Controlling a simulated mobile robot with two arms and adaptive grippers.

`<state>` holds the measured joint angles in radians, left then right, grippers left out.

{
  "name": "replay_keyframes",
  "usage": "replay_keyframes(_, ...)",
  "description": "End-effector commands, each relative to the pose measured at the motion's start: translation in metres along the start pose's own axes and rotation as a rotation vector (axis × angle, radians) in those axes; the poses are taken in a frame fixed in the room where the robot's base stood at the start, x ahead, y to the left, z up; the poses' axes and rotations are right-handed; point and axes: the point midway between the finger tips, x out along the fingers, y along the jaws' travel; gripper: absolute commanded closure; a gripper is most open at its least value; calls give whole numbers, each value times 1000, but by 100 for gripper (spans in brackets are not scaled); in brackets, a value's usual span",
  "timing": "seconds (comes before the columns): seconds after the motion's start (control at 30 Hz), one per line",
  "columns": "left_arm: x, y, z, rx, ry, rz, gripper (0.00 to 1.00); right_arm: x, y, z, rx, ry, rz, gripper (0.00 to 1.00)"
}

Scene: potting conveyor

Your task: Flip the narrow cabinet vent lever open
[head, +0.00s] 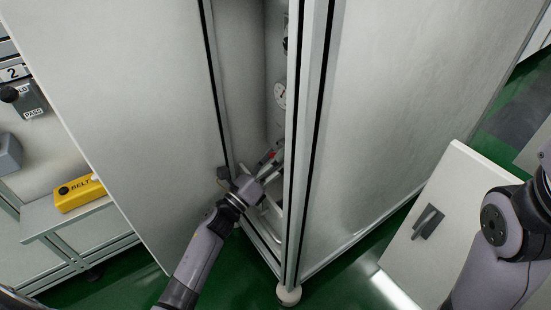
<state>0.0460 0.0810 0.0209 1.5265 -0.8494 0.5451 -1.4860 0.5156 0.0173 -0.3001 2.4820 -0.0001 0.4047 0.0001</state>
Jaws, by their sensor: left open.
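The narrow cabinet (243,80) stands open at the centre, a tall slot between pale grey panels. My left gripper (267,172) reaches into its lower part from the front left. It is open. A small red part (267,156), possibly the vent lever, shows just beyond the fingers. It is partly hidden by the gripper, so I cannot tell its position or whether the fingers touch it. My right arm shows at the right edge, but its gripper is out of view.
A round gauge (280,95) sits inside the cabinet above the gripper. The cabinet's front post (300,150) is close to the right of my left gripper. A white box (450,190) with a dark handle stands at right. A yellow BELT box (80,193) sits on a stand at left.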

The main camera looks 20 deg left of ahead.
Motion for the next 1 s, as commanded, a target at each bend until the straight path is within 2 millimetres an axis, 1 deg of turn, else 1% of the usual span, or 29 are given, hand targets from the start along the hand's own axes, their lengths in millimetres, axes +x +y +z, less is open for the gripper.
replay_keyframes(0.27, 1, 0, 0, -1, 1, 1, 33, 0, 0, 0, 0, 0, 0, 57)
replay_keyframes(0.9, 1, 0, 0, -1, 0, 1, 76, 0, 0, 0, 1, 1, 0, 57)
replay_keyframes(1.0, 1, 0, 0, -1, 0, 1, 81, 0, 0, 0, 0, 2, 0, 57)
